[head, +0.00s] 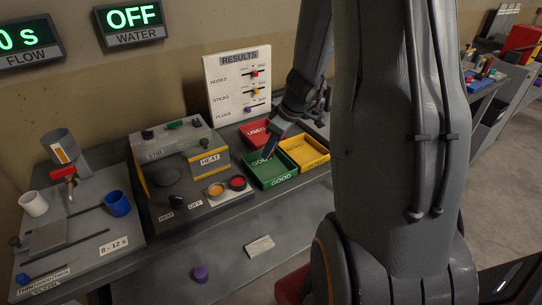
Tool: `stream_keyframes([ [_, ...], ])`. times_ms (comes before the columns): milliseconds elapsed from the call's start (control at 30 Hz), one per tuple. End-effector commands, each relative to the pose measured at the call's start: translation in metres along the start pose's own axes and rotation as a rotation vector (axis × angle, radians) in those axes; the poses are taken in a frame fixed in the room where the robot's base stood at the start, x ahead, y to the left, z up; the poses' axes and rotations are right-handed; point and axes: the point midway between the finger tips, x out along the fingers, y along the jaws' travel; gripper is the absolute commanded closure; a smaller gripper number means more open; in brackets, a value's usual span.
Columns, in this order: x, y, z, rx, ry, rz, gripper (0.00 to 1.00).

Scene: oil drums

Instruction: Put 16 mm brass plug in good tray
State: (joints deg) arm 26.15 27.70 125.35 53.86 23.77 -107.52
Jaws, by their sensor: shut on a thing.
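The good tray (254,174) is a green open tray labelled GOOD, standing on the dark bench in front of the results board. My gripper (268,154) points down over this tray, with its dark fingertips above or inside the tray; the exact height is hard to tell. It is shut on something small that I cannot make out. The 16 mm brass plug is not clearly visible anywhere.
A red tray (253,132) labelled USED and a yellow tray (315,149) adjoin the green one. A heater panel (180,150) with buttons is to the left. A blue cup (117,203), white cup (34,204) and purple object (200,274) stand nearer. My arm blocks the right.

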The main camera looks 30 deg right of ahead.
Motion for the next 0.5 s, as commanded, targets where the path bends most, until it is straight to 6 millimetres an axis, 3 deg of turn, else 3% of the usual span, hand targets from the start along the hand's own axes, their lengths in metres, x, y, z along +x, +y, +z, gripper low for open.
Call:
stream_keyframes([
  [233,0.031,-0.001,0.013,0.001,-0.002,-0.002,1.0],
  [500,0.035,0.0,0.014,0.0,-0.001,0.001,1.0],
])
